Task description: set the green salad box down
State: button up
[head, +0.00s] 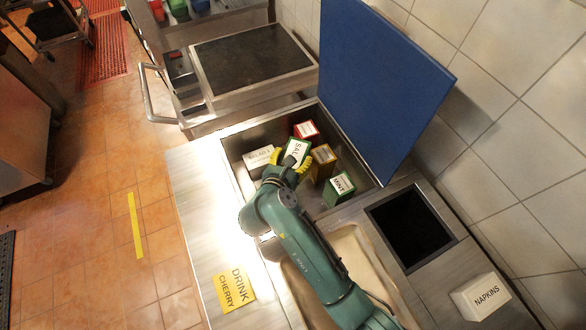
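The green salad box (296,148) has a white top label reading "SAL", with the rest covered by my gripper. It is over the sunken steel bin (236,143), among other boxes. My gripper (290,160) has its yellow fingers on either side of this box and appears shut on it. The box's underside is hidden, so I cannot tell whether it touches the bin floor.
The bin also holds a white salad box (259,157), a red box (305,130), a yellow-brown box (323,155) and a green mint box (340,186). A raised blue lid (385,80) stands behind. A dark square opening (410,228) lies right.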

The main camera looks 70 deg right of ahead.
notch_tip(320, 180, down, 4)
jog(key=shift+f+b, duration=0.1)
jog(key=shift+b, duration=0.35)
jog(key=shift+w, duration=0.1)
jog(key=shift+f, duration=0.35)
jog(key=o, duration=1.3)
jog(key=shift+c, duration=0.2)
jog(key=shift+r, duration=0.3)
jog(key=p+v, duration=0.2)
jog(key=v, duration=1)
